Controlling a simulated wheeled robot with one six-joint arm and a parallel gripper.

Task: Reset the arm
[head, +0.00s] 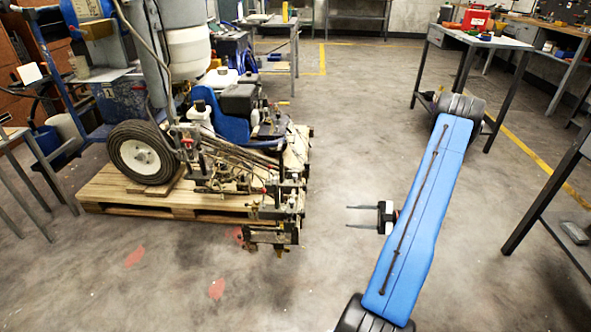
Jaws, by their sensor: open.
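My gripper (362,217) is open and empty, with two thin dark fingers pointing left. It is held out over the bare concrete floor, just left of my blue arm link. The link runs from the bottom centre up to the right and hides part of the floor and of a workbench behind it. The line striper (225,135) stands to the left on a wooden pallet (110,200), with a clear gap between its front parts and my gripper.
A workbench (480,40) with a red case (476,18) stands at the upper right. Another table edge (545,195) shows at the far right. A blue-framed cart (60,70) is at the left. Open floor (350,110) lies between the striper and my arm.

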